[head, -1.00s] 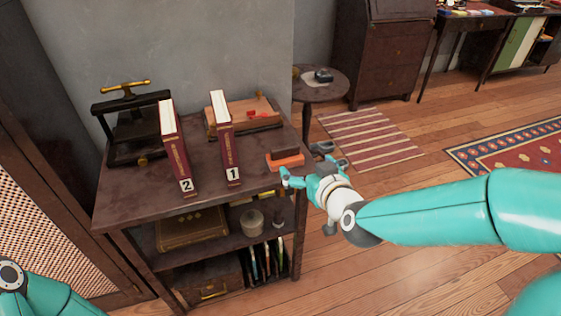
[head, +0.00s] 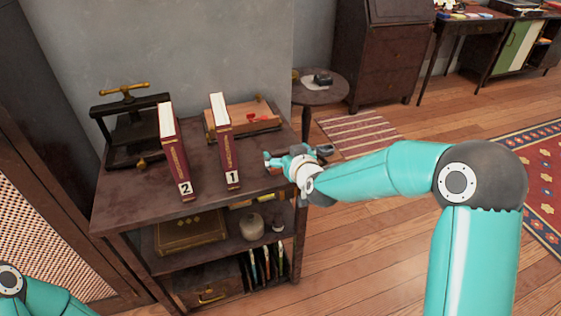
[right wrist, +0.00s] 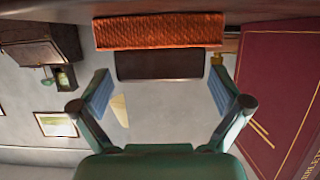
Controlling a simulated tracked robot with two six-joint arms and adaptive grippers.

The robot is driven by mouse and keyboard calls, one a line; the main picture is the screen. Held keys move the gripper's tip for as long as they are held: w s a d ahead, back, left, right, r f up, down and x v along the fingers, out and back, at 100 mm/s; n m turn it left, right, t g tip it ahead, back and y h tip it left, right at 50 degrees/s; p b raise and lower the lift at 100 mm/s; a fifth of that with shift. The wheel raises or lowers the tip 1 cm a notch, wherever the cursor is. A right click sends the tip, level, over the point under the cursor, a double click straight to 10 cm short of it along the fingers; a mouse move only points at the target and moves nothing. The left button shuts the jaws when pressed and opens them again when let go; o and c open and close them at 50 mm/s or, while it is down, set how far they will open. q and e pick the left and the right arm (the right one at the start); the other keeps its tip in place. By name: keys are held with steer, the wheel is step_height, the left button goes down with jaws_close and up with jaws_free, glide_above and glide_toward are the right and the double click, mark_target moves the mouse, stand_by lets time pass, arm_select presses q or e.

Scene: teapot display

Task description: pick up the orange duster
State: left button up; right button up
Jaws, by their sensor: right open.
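The orange duster (right wrist: 160,30) has an orange ribbed pad and a dark block-like back (right wrist: 160,66). In the right wrist view it lies across the top centre, ahead of my right gripper. My right gripper (right wrist: 163,95) is open, its two blue-padded fingers spread to either side with nothing between them. In the head view my right gripper (head: 271,162) is at the right end of the dark shelf top and mostly hides the duster. My left gripper is out of view; only part of its arm shows at the lower left.
Book 1 (head: 226,145) and book 2 (head: 174,150) stand tilted on the shelf top (head: 150,205), left of my gripper. A wooden box (head: 254,120) and an iron press (head: 127,125) stand behind. A round side table (head: 335,92) is at the back right.

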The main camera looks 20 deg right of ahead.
steer(key=shift+w+f, duration=0.2)
steer(key=shift+w, duration=0.3)
steer(key=c, duration=0.9)
steer(key=shift+r, duration=0.1)
step_height(320, 180, up, 10)
steer(key=p, duration=0.3)
step_height(320, 180, up, 10)
steer(key=p, duration=0.5)
glide_above(285, 150)
steer(key=shift+w, duration=0.1)
